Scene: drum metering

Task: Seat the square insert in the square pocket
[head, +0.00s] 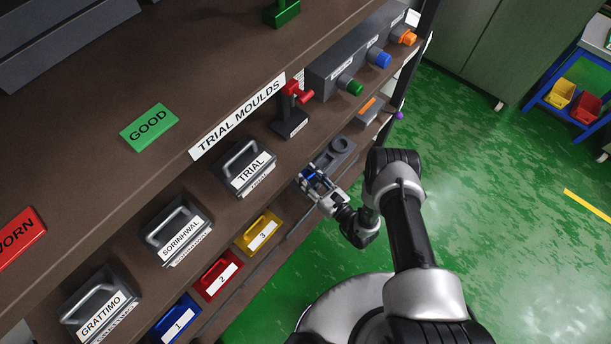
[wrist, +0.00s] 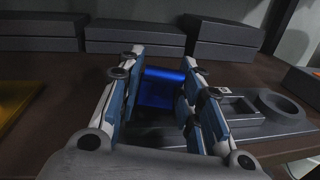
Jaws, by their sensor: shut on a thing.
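My gripper (head: 313,181) is shut on a blue insert (head: 309,174) over the shelf's front part. In the wrist view, my gripper (wrist: 163,68) has its two fingers on either side of the blue insert (wrist: 162,90); its lower end is partly hidden. The grey pocket block (head: 342,150) lies just beyond my gripper in the head view. In the wrist view, the block (wrist: 262,126) is to the right of the fingers, with a square pocket (wrist: 238,109) nearer them and a round pocket (wrist: 281,106) farther right. The insert is outside the square pocket.
A red clamp-like device (head: 291,108) stands behind the block. A grey box with coloured knobs (head: 340,75) is farther along. Grey boxes (wrist: 135,36) line the back. Green floor is open at right.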

